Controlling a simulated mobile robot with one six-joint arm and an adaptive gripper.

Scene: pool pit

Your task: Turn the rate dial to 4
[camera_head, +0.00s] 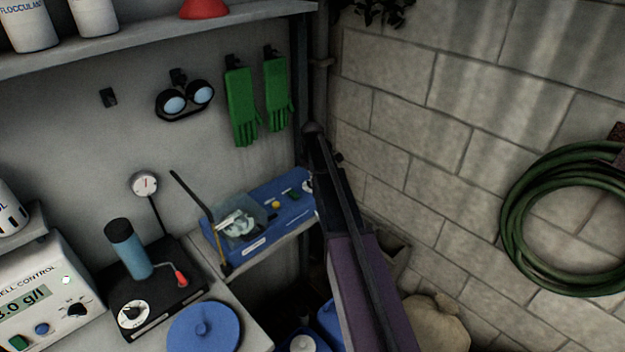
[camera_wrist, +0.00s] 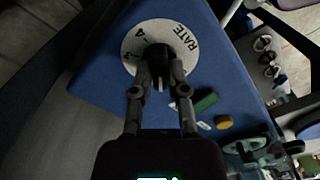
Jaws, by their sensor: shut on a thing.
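The rate dial (camera_wrist: 132,64) is a white disc on a blue box, with a black knob (camera_wrist: 157,54) in its middle. It reads RATE, and a 4 and a 3 show on its left side in the wrist view. My gripper (camera_wrist: 160,70) is shut on the knob, one finger on each side. The fingers hide the near part of the dial, and I cannot tell which number the knob points to. In the head view the blue box (camera_head: 284,190) stands on a shelf, and my arm covers most of the dial (camera_head: 308,182).
A green button (camera_wrist: 206,102) and a yellow button (camera_wrist: 224,122) sit beside the dial. A clear pump head (camera_head: 238,224) is on the box's left part. A stone wall (camera_head: 430,130) stands close on the right, with a coiled green hose (camera_head: 512,230).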

